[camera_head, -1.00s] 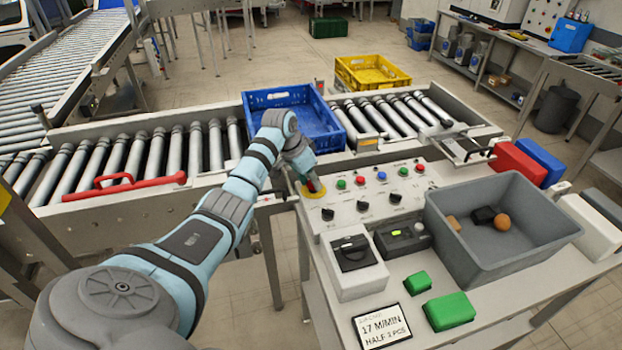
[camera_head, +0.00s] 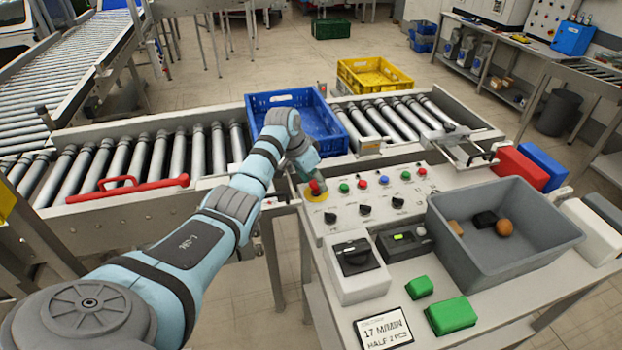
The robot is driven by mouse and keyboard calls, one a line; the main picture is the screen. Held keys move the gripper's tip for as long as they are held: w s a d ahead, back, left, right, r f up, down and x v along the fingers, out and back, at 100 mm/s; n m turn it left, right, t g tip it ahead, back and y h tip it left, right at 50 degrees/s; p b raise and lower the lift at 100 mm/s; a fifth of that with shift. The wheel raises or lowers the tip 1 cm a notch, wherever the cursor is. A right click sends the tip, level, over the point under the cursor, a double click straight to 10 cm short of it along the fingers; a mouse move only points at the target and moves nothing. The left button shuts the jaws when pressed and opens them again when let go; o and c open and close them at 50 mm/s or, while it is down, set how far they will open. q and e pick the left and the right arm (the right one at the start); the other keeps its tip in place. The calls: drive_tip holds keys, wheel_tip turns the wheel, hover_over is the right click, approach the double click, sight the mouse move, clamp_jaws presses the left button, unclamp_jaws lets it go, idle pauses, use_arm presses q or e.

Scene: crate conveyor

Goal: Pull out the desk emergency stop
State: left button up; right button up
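The desk emergency stop, a red mushroom button (camera_head: 315,187) on a yellow base, sits at the far left corner of the control desk (camera_head: 330,240). My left gripper (camera_head: 310,177) is right at the button, reaching it from above and behind. Its fingers are small and partly hidden by my wrist, so I cannot tell whether they are shut on the button or only close to it. The red top of the button shows at the fingertips. My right gripper is not in view.
A blue crate (camera_head: 338,140) stands on the roller conveyor just behind the button. Small buttons and black knobs (camera_head: 365,210) line the panel to its right. A grey bin (camera_head: 545,240) and a rotary switch box (camera_head: 355,285) stand on the desk.

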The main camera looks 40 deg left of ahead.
use_arm(q)
drive_tip(key=shift+d, duration=0.1)
drive_tip(key=v, duration=1.2)
drive_tip(key=shift+w+d+f, duration=0.1)
drive_tip(key=shift+w, duration=0.05)
